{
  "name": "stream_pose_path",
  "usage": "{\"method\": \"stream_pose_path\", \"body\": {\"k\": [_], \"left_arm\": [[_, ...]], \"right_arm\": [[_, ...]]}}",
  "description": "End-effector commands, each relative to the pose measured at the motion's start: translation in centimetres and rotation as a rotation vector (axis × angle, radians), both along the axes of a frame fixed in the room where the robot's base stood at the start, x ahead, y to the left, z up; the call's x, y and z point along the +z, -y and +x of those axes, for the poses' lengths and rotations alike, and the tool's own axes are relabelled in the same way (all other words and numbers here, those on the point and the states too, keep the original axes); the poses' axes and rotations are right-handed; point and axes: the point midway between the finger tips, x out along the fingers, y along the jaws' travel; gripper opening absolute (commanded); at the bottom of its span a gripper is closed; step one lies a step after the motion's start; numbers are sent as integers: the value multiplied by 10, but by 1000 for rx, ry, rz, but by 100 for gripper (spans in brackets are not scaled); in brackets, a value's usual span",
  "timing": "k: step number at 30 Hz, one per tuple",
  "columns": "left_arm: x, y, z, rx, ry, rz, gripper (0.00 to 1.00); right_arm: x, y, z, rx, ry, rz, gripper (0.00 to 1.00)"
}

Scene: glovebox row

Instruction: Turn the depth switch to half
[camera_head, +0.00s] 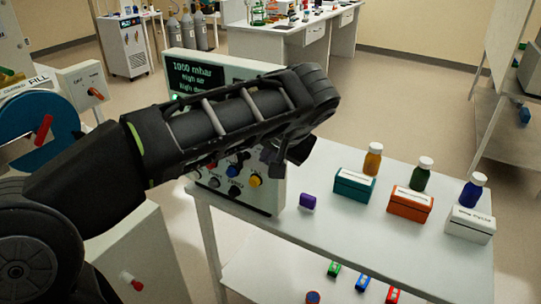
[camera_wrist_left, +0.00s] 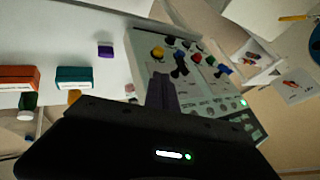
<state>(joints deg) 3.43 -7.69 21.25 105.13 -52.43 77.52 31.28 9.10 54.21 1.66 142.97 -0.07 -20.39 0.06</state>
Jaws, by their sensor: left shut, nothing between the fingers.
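The control box (camera_head: 270,203) stands on the left end of the white table, with a screen (camera_head: 195,75) reading "1000 mbar", "high air" and a third line partly covered. Its lower face carries several small knobs and buttons, among them a yellow one (camera_head: 256,180), a blue one (camera_head: 232,170) and a black knob (camera_head: 235,191). I cannot read which is the depth switch. My left gripper (camera_head: 285,158) is shut and empty in front of the box's right side, its arm covering the middle. In the left wrist view the fingers (camera_wrist_left: 162,92) point towards the black knob (camera_wrist_left: 180,70); contact is unclear.
Teal (camera_head: 354,186), orange (camera_head: 409,205) and white (camera_head: 470,225) boxes, with bottles behind them, stand on the table to the right. A purple block (camera_head: 307,201) lies beside the control box. A blue disc with a red handle (camera_head: 43,130) is at the left.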

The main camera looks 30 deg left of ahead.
Motion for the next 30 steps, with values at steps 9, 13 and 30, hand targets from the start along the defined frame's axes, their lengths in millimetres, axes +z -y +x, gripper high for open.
{"method": "stream_pose_path", "body": {"k": [9, 13, 30], "left_arm": [[-37, -38, 18, 4, 0, 0, 0], [-37, -55, 18, 3, -1, 0, 0], [-38, -65, 18, 0, 0, -4, 0]], "right_arm": [[13, 0, 0, 1, -1, 0, 0], [18, 0, 0, 1, -1, 0, 0], [19, 0, 0, 0, -1, 0, 0]]}}
